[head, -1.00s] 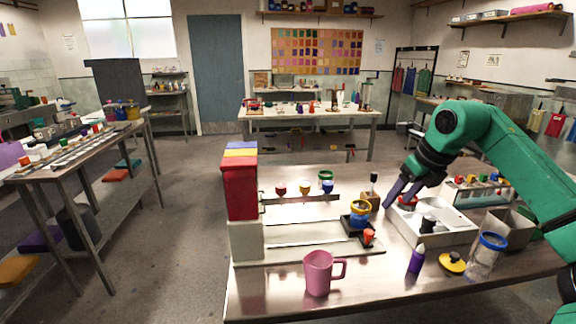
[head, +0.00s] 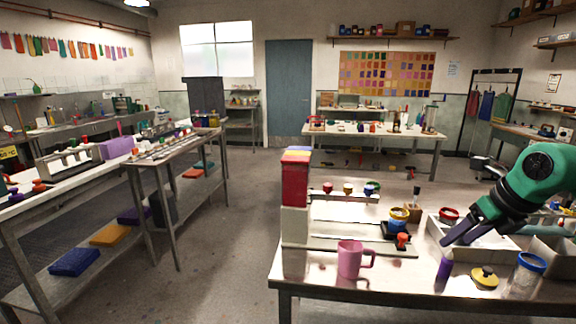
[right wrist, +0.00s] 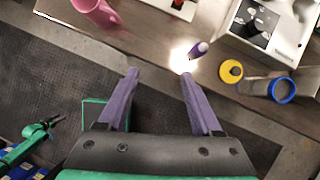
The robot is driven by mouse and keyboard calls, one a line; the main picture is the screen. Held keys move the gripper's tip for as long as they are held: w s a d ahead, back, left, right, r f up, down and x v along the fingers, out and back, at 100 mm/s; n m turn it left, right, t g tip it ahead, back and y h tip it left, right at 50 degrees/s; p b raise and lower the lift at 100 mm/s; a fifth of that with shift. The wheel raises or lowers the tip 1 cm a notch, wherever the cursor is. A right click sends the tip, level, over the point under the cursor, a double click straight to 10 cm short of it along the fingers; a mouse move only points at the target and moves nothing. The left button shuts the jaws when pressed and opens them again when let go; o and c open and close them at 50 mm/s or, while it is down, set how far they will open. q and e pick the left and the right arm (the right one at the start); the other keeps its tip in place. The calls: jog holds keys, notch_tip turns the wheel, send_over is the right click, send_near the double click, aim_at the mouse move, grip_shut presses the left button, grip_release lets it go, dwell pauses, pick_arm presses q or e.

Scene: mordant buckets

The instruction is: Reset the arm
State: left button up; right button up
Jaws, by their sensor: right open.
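My right arm comes in from the right in the head view. Its gripper (head: 459,240) has two purple fingers, spread apart with nothing between them. In the head view it appears in front of the white tray (head: 433,233). In the right wrist view the open fingers (right wrist: 158,73) show against the table's front edge and the dark floor, with the purple-tipped bottle (right wrist: 199,50) beyond the right fingertip. A green arm with a small dark gripper (right wrist: 52,122), apparently my left, shows at the lower left there; its jaws are too small to read. No left gripper shows in the head view.
On the steel table stand a pink mug (head: 350,260), a purple bottle (head: 444,266), a yellow lid (head: 485,277), a blue-rimmed jar (head: 526,273) and a red-fronted dispenser (head: 295,180). A red-rimmed cup (head: 449,214) is in the tray. Floor left of the table is clear.

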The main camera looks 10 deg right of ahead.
jog(key=w+a+r+m+t+y, duration=0.1)
jog(key=w+a+t+y, duration=0.4)
jog(key=a, duration=0.9)
jog(key=w+a+m+t+y, duration=0.15)
jog(key=w+a+y, duration=0.45)
jog(key=a, duration=0.9)
jog(key=d+f+m+t+h, duration=0.65)
jog(key=d+m+h, duration=0.35)
jog(key=m, duration=1.1)
jog(key=s+d+f+m+g+h, duration=0.2)
jog(key=s+f+m+g+h, duration=0.35)
jog(key=f, duration=0.75)
jog(key=s+a+f+m+g+y, duration=0.2)
jog(key=s+f+g, duration=0.4)
jog(key=s, duration=0.4)
jog(key=s+a+f+m+g+y, duration=0.2)
jog(key=s+f+m+g, duration=0.15)
jog(key=s+f, duration=0.5)
jog(key=s+f+g, duration=0.1)
jog(key=s+f, duration=0.2)
jog(key=f, duration=1.9)
jog(key=s+d+f+n+g, duration=0.1)
jog(key=s+d+f, duration=0.2)
jog(key=s+f, duration=1.1)
jog(key=s, duration=0.2)
jog(key=shift+s, duration=0.3)
